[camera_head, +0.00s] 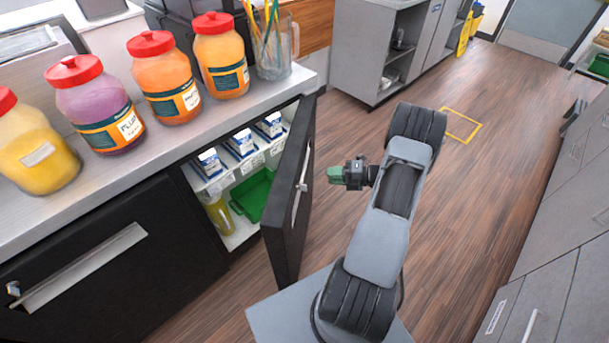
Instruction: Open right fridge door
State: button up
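The right fridge door (289,205) is black with a metal bar handle (301,184). It stands swung open from the counter front, its outer face toward my arm. The fridge inside shows white-and-blue cartons (241,143) on a shelf and a green crate (253,194) below. My gripper (338,175), with green fingertips, is to the right of the door and its handle, apart from both, pointing left. Its fingers are seen nearly end to side and the gap between them cannot be made out. The left fridge door (95,265) is shut.
The counter (150,157) above bears several red-lidded jars (163,78) and a clear jug (272,50) with straws. Grey cabinets (571,200) stand at the right. Wooden floor (470,165) is open behind and right of my arm.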

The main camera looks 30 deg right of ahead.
send_over(304, 175)
jog(key=s+a, duration=0.2)
jog(key=s, duration=0.3)
jog(key=shift+w+a+f+p, duration=0.1)
jog(key=shift+w+f+p, duration=0.1)
jog(key=shift+f, duration=0.3)
jog(key=shift+w+a+f+p, duration=0.1)
jog(key=shift+f+p, duration=0.05)
jog(key=shift+f, duration=0.35)
jog(key=shift+c, duration=0.3)
grip_shut()
